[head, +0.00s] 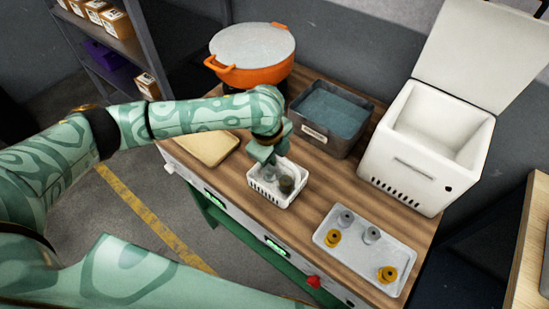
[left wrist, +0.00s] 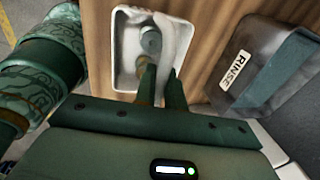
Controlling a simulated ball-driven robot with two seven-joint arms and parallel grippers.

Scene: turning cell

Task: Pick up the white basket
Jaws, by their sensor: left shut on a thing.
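The white basket (head: 288,199) stands on the wooden bench top in the head view, with slotted walls. It holds a grey part and a darker round part (head: 287,184). My left gripper (head: 266,166) reaches down to its back left side. In the left wrist view my left gripper (left wrist: 162,84) is shut on the white basket (left wrist: 122,60), with a white strip of it between the fingers. A grey round part (left wrist: 150,40) shows inside. The basket seems to rest on the bench. My right gripper is out of view.
A grey bin marked RINSE (head: 353,145) with bluish liquid stands behind the basket. An orange pot (head: 262,76), an open white box (head: 405,175) and a tan board (head: 208,148) stand around. A tray (head: 349,259) with grey and yellow parts lies right. Bare wood separates tray and basket.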

